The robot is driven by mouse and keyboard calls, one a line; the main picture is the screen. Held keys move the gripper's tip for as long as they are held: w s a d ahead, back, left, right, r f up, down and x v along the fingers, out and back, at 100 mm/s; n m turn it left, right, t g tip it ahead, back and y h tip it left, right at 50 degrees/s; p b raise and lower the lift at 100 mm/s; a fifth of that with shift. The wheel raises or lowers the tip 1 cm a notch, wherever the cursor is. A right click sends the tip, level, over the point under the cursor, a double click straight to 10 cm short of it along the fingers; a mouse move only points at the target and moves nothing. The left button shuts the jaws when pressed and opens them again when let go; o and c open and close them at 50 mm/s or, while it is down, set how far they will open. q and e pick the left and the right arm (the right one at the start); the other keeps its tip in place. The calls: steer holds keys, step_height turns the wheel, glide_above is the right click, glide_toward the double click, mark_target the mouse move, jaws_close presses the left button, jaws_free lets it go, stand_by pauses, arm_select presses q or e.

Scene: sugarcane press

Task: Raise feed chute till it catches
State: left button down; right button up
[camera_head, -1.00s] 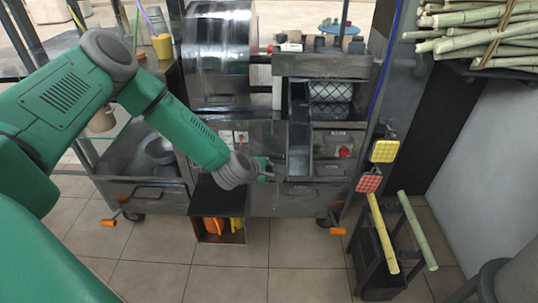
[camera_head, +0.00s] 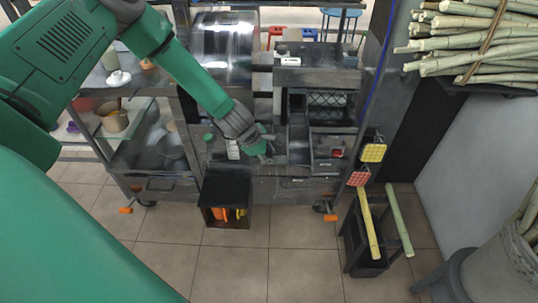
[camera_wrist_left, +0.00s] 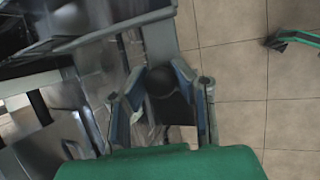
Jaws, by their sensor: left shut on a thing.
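The feed chute (camera_head: 298,132) is a grey sloping metal channel in the middle of the press in the head view. My left gripper (camera_head: 264,148) is just left of the chute's lower part, in front of the press. In the left wrist view my left gripper (camera_wrist_left: 162,98) has its fingers on both sides of a dark rounded knob (camera_wrist_left: 160,80) and is shut on it. How the knob joins the chute is hidden by my gripper. The chute's catch cannot be made out.
A shiny metal drum (camera_head: 225,48) stands behind my left forearm. A black open box (camera_head: 226,200) is below the gripper. A yellow pad (camera_head: 373,153) and a red pad (camera_head: 359,178) hang at right, above a rack with cane (camera_head: 369,225). Tiled floor (camera_head: 235,270) in front is clear.

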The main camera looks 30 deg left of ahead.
arm_select(q)
steer(key=shift+a+r, duration=0.15)
steer(key=shift+r, duration=0.1)
stand_by(0.3)
steer(key=c, duration=1.5)
jaws_free()
steer(key=shift+o, duration=1.1)
steer(key=shift+f, duration=0.1)
steer(key=shift+s+a+r, duration=0.15)
steer(key=shift+a+r, duration=0.05)
steer(key=shift+r, duration=0.3)
steer(key=v, duration=1.1)
steer(key=shift+d, duration=0.1)
